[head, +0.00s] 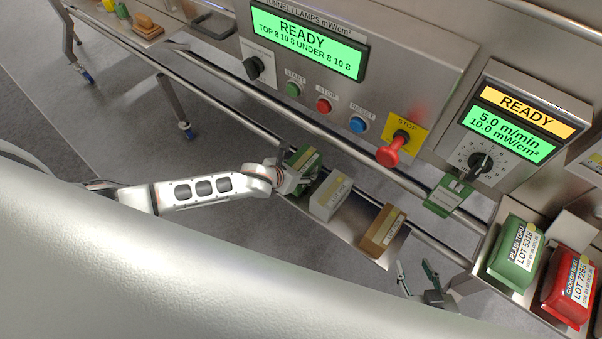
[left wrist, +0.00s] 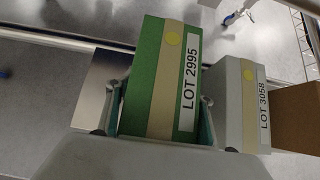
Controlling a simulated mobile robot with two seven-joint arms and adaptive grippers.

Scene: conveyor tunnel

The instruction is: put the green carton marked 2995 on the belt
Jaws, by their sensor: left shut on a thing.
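The green carton (head: 303,158) with a beige band is at the left end of a small metal shelf (head: 372,257). In the left wrist view the carton (left wrist: 150,70) shows the label LOT 2995 and a yellow dot. My left gripper (head: 298,175) is shut on it, with one finger on each side; these fingers also show in the left wrist view (left wrist: 157,105). I cannot tell whether the carton touches the shelf. My right gripper (head: 417,272) is open and empty below the shelf's right end. I cannot make out the belt surface clearly.
A grey carton (head: 331,195) marked LOT 3058 (left wrist: 264,108) stands close beside the green one, then a brown carton (head: 383,230). A rail and the panel with a red stop knob (head: 390,153) lie behind. Green (head: 517,250) and red (head: 568,285) packs sit at right.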

